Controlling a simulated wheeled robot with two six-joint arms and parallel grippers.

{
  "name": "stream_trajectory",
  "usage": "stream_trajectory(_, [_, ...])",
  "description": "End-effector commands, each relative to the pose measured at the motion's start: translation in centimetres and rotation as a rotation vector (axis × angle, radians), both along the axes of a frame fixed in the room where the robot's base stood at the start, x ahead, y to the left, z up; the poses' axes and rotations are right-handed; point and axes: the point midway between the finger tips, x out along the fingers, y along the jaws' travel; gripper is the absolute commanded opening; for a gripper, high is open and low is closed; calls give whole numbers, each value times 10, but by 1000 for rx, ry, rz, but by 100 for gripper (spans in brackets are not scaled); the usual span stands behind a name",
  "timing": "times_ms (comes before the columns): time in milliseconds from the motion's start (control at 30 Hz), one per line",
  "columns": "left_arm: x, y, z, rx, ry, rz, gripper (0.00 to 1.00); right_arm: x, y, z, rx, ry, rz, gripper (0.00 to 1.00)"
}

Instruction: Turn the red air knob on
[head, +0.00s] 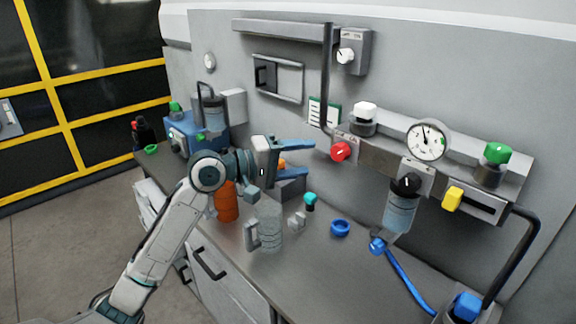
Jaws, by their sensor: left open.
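The red air knob (341,151) sits on a grey plate on the wall panel, at the left end of the pipe block. A pale mark shows on its face; I cannot tell from it whether the knob is on or off. My left gripper (313,159) is open, with its two blue fingers pointing right toward the red knob. The fingertips are a little left of the knob, and nothing shows between them. I cannot tell how far in front of the panel they are. My right gripper is not in view.
A gauge (427,141), black knob (407,184) and yellow handle (452,199) sit right of the red knob. A dark vertical pipe (326,80) runs above.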

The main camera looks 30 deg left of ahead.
Motion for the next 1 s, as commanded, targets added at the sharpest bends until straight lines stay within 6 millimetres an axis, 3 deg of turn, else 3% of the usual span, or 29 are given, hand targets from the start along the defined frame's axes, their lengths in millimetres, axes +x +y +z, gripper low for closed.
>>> stream_trajectory(300, [-17, 16, 1, 1, 0, 1, 59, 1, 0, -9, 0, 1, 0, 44])
stream_trajectory(900, [-19, 17, 2, 0, 0, 0, 59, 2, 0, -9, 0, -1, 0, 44])
stream_trajectory(1000, [-20, 16, -6, 18, 2, 2, 59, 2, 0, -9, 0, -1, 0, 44])
